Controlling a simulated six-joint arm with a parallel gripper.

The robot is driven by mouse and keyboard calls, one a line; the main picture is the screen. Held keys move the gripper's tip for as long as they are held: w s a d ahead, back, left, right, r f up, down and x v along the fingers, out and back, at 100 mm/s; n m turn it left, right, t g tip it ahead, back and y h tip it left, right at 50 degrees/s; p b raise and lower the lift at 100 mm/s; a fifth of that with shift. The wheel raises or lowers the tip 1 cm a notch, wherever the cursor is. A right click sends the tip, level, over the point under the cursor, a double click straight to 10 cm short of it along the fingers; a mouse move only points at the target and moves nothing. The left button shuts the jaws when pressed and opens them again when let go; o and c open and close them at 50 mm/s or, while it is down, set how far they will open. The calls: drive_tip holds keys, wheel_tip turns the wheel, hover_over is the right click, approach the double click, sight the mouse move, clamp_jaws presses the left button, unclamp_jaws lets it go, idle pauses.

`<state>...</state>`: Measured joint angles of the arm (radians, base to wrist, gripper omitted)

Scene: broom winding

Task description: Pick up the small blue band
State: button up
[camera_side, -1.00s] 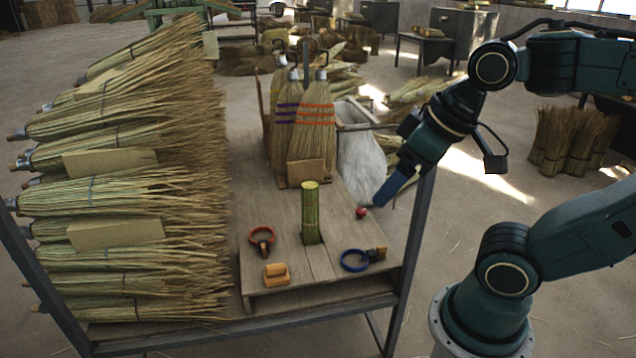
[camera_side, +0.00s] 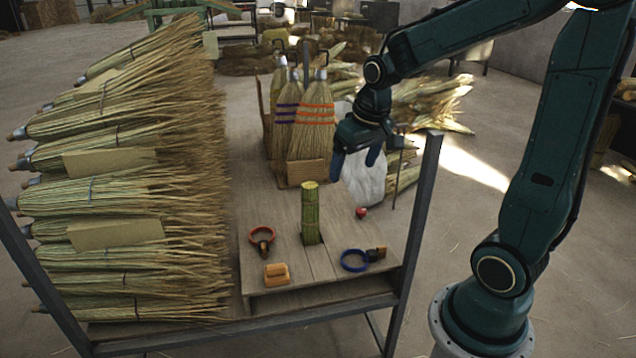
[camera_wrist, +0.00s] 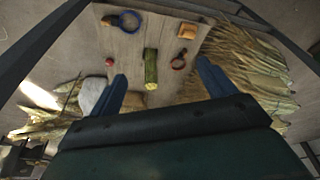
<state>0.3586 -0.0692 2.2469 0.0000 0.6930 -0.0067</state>
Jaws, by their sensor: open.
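The small blue band (camera_side: 354,261) is a ring lying on the wooden board at its front right, with a brown and dark clasp piece at its right side. It also shows in the wrist view (camera_wrist: 131,21) near the top. My gripper (camera_side: 354,166) is open and empty, high above the back right of the board, behind and well above the band. In the wrist view its two blue fingers (camera_wrist: 162,82) are spread wide, with nothing between them but the board and the standing green bundle further off.
A green stalk bundle (camera_side: 311,213) stands upright mid-board. A red-orange band (camera_side: 262,236), a wooden block (camera_side: 277,274) and a small red item (camera_side: 361,212) lie around it. Brooms (camera_side: 312,120) stand behind; stacked brooms (camera_side: 130,190) fill the left. A metal post (camera_side: 421,215) rises at right.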

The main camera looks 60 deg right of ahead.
drive_tip(key=d+f+m+g, duration=0.1)
drive_tip(key=d+f+m, duration=0.1)
drive_tip(key=d+f, duration=0.8)
drive_tip(key=d+f+m+g+y, duration=0.1)
drive_tip(key=d+f+m+g, duration=0.1)
drive_tip(key=d+f, duration=0.7)
wheel_tip(320, 180, down, 6)
drive_tip(key=shift+s+d+r+m, duration=0.1)
drive_tip(key=shift+s+d+m, duration=0.25)
drive_tip(key=shift+m, duration=0.15)
drive_tip(key=shift+f, duration=4.35)
drive_tip(key=shift+f, duration=2.6)
drive_tip(key=c, duration=1.1)
